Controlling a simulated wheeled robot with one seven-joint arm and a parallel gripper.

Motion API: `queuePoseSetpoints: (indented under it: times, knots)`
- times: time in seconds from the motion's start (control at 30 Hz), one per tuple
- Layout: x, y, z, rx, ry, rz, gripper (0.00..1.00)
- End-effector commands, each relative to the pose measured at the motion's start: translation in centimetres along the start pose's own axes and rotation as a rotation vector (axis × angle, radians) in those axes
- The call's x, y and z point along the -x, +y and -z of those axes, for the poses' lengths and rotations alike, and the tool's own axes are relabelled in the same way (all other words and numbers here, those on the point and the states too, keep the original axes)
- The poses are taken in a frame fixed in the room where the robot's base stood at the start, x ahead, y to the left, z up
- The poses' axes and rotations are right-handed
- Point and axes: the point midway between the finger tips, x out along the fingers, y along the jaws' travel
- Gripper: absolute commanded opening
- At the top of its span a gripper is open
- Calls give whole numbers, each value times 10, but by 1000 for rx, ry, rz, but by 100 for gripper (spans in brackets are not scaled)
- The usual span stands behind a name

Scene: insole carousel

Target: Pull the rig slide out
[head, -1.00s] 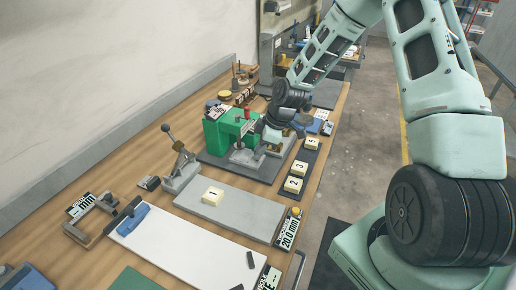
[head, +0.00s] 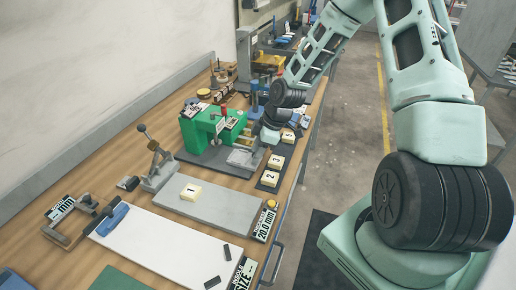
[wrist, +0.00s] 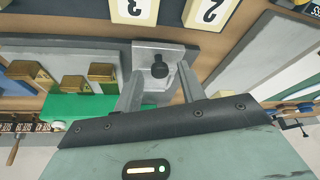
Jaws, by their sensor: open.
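The green rig (head: 197,130) stands on a dark base plate on the bench. Its grey slide (head: 240,158) is on the rig's right side, partly covered by my gripper. In the wrist view the grey slide (wrist: 177,52) carries an upright black knob (wrist: 158,68). My gripper (wrist: 160,75) is open, one finger on each side of the knob, with gaps visible on both sides. In the head view my gripper (head: 262,142) is small and low beside the rig. How far out the slide stands is hard to tell.
Numbered cream blocks, 3 (head: 277,162) and 2 (head: 270,178), stand on a dark strip close to the gripper. Block 1 (head: 191,192) lies on a grey plate in front. A lever clamp (head: 157,165) stands left of the rig.

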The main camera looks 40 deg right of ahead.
Motion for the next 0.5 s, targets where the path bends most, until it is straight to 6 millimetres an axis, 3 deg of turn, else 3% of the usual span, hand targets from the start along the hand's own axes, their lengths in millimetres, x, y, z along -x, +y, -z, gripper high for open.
queuePoseSetpoints:
  times: [0.23, 0.5]
  knots:
    - [21, 1, -1, -2, 1, -4, 40]
    - [83, 2, -1, -3, 0, -6, 40]
